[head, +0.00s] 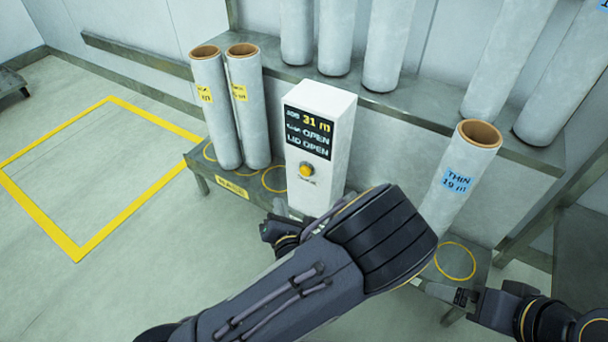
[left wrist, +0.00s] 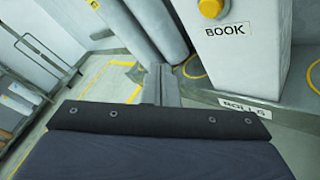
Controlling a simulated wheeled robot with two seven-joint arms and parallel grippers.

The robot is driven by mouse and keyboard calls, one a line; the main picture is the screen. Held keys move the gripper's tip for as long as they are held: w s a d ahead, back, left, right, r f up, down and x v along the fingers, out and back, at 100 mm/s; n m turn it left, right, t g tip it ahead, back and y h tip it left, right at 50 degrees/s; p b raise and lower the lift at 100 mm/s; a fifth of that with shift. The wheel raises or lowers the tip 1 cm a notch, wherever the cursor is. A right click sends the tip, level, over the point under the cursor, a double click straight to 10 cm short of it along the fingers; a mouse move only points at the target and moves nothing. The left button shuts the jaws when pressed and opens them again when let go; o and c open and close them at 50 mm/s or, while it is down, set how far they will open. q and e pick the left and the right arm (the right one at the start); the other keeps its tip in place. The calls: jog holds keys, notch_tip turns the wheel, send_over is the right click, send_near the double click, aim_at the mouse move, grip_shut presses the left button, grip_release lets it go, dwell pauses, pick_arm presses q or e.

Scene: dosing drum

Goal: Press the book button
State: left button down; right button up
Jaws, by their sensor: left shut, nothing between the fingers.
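The yellow book button (head: 305,170) sits on the front of a white post (head: 322,105), below its dark display. In the left wrist view the button (left wrist: 211,8) is at the top edge, above the label BOOK. My left gripper (head: 280,207) is shut and empty, low and left of the button, apart from it. Its fingers (left wrist: 161,84) point up in the left wrist view, left of the post. My left arm hides the post's lower right part. My right gripper (head: 436,290) is at the lower right, by the bench; its opening is unclear.
Two upright rolls (head: 243,110) stand left of the post on a low bench. Several rolls stand on the shelf behind. The yellow-outlined floor area (head: 90,185) at the left is clear.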

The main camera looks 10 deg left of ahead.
aim_at(305, 171)
pick_arm(q)
jog(key=w+d, duration=0.3)
jog(key=w, duration=0.5)
jog(key=shift+w, duration=0.15)
jog(key=shift+w+p, duration=0.15)
jog(key=shift+p, duration=0.15)
dwell(1.8)
jog(key=shift+w+d, duration=0.15)
jog(key=shift+w, duration=0.1)
jog(key=shift+w+d, duration=0.15)
jog(key=shift+w, duration=0.3)
dwell(0.8)
jog(key=shift+s+a+p, duration=0.3)
jog(key=shift+s+p, duration=0.15)
jog(key=shift+s, duration=0.4)
